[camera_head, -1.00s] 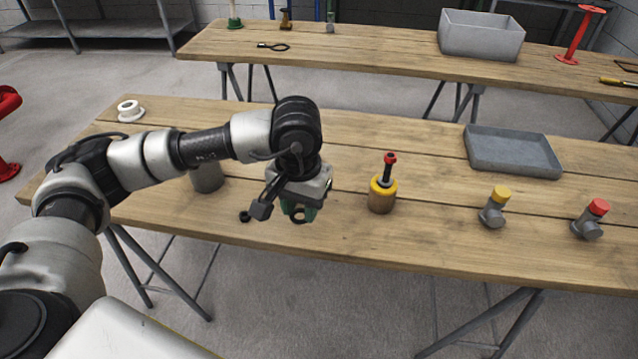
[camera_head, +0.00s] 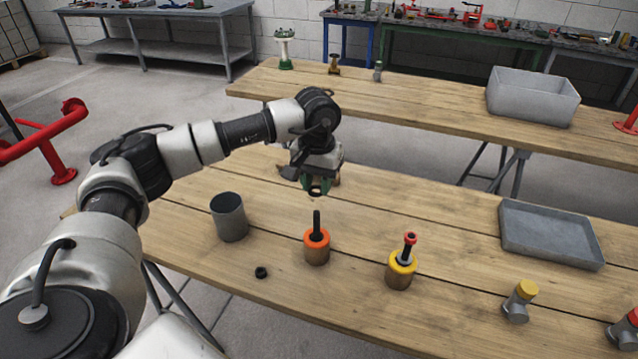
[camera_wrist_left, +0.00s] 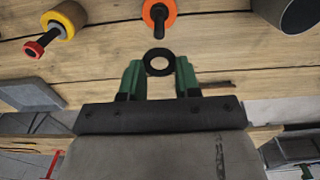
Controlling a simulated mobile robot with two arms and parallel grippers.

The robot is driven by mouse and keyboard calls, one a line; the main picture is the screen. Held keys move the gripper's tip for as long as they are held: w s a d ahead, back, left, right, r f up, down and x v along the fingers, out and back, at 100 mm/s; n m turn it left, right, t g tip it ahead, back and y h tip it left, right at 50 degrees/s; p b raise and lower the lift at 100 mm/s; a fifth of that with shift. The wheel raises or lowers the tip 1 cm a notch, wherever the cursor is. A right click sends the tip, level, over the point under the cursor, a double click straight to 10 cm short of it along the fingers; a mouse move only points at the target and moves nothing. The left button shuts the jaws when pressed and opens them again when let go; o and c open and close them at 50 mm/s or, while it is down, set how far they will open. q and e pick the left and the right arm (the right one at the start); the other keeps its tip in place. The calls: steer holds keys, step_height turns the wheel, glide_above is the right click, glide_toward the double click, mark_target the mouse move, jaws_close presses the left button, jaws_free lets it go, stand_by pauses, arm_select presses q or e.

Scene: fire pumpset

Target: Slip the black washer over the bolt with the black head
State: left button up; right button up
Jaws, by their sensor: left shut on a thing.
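My left gripper (camera_head: 317,187) is shut on the black washer (camera_wrist_left: 160,74), a flat ring held between the green fingertips in the left wrist view. In the head view the gripper hangs above the table, behind the bolt with the black head (camera_head: 317,222). That bolt stands upright in an orange collar (camera_head: 317,241) on a round wooden block. In the left wrist view the bolt (camera_wrist_left: 158,20) lies just beyond the washer, in line with it. The washer is apart from the bolt. My right gripper is not in view.
A red-headed bolt (camera_head: 409,242) with a yellow collar stands to the right. A grey cup (camera_head: 229,217) stands to the left and a small black nut (camera_head: 261,272) lies in front. Yellow-capped (camera_head: 518,302) and red-capped fittings and a grey tray (camera_head: 548,258) are farther right.

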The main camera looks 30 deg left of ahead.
arm_select(q)
steer(key=shift+f, duration=0.1)
steer(key=shift+f+b, duration=0.55)
steer(key=shift+b, duration=0.1)
steer(key=shift+f+b, duration=1.15)
steer(key=shift+f, duration=0.3)
steer(key=shift+f+b, duration=1.1)
steer(key=shift+f, duration=0.3)
steer(key=o, duration=1)
step_height(320, 180, up, 11)
steer(key=shift+f+b, duration=0.1)
steer(key=shift+b, duration=0.55)
